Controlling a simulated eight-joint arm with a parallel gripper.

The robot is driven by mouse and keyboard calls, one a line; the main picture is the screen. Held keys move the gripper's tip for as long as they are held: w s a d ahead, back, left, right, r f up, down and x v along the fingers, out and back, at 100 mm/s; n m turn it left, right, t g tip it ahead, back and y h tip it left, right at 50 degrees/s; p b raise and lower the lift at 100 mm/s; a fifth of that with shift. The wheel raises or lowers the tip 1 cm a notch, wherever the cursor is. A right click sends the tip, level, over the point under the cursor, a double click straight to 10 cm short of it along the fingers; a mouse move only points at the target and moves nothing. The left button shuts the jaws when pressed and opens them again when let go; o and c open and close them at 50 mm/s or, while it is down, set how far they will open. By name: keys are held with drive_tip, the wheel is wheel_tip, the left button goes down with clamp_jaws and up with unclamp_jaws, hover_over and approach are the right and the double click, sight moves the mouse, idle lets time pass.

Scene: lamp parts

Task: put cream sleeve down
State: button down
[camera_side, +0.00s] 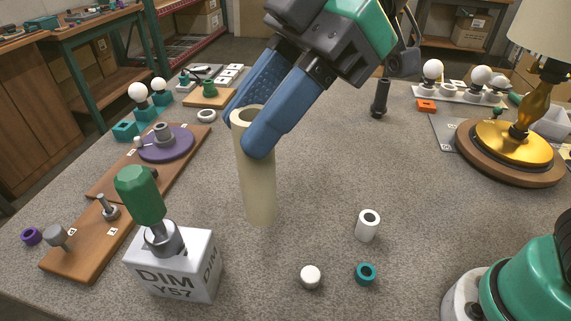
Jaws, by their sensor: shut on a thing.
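The cream sleeve (258,188) is a tall hollow tube in the middle of the side view, nearly upright with a slight tilt. My gripper (256,118) comes down from the upper right, its two blue fingers shut on the sleeve near its top rim. The sleeve's open top shows between the fingers. Its lower end is over or on the grey speckled table (325,190); I cannot tell whether it touches. The near finger hides part of the sleeve's upper side.
A white block marked DIM (172,282) holds a green-handled tool (140,195) at front left. A white ring (367,226), a white cap (310,277) and a teal ring (365,273) lie at front right. Wooden boards (90,236) lie left, a gold lamp (513,140) right.

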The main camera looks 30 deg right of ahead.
drive_tip(key=w+d+m+t+h, duration=0.1)
drive_tip(key=w+d+m+t, duration=0.35)
drive_tip(key=w, duration=1.05)
wheel_tip(320, 180, down, 20)
drive_tip(key=shift+d+g, duration=0.35)
drive_tip(key=shift+f+m, duration=0.2)
drive_tip(key=shift+m, duration=0.05)
drive_tip(key=c, duration=0.6)
unclamp_jaws()
